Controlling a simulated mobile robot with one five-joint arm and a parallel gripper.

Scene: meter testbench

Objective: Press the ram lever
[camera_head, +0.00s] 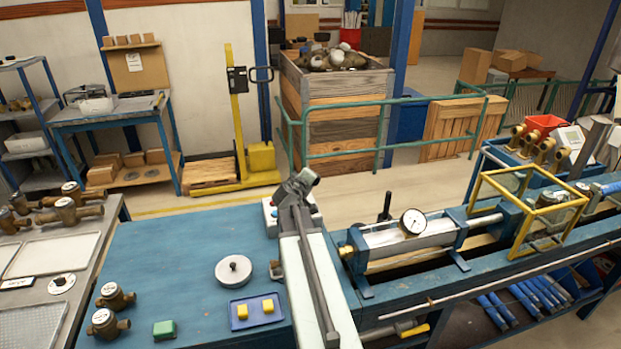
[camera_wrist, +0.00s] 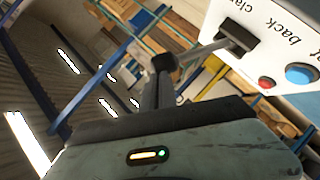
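The white panel (camera_wrist: 282,52) fills the top right, with the words "clamp" and "back", a blue button (camera_wrist: 301,74) and a red button (camera_wrist: 266,83). A grey lever (camera_wrist: 203,49) runs from a dark mount on the panel towards my fingertips. Its end overlaps them; I cannot tell whether they touch.
The cylinder rig with a round gauge (camera_head: 412,222) and a black upright handle (camera_head: 385,207) stands to the right. A yellow frame (camera_head: 527,207) is beyond. A blue tray (camera_head: 257,310), a grey disc (camera_head: 233,270) and a green block (camera_head: 164,329) lie left of my arm.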

